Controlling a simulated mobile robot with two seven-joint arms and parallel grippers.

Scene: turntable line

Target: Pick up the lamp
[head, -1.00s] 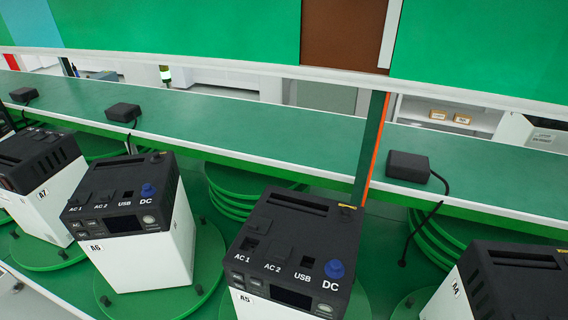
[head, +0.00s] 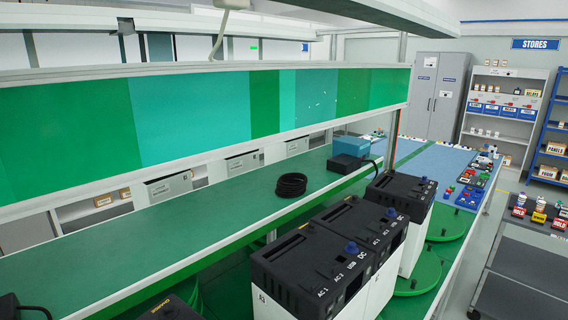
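I cannot make out a lamp for certain in the head view. Neither of my grippers is in view. Small coloured items (head: 478,172) lie on a blue mat (head: 424,160) at the far end of the line, too small to identify.
Black-topped power units (head: 310,262) stand on green turntables (head: 447,222) along the line. A black cable coil (head: 291,185), a black adapter (head: 349,163) and a blue box (head: 351,146) lie on the green shelf (head: 190,207). Grey cabinets (head: 435,95) and stores shelves (head: 503,107) stand behind.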

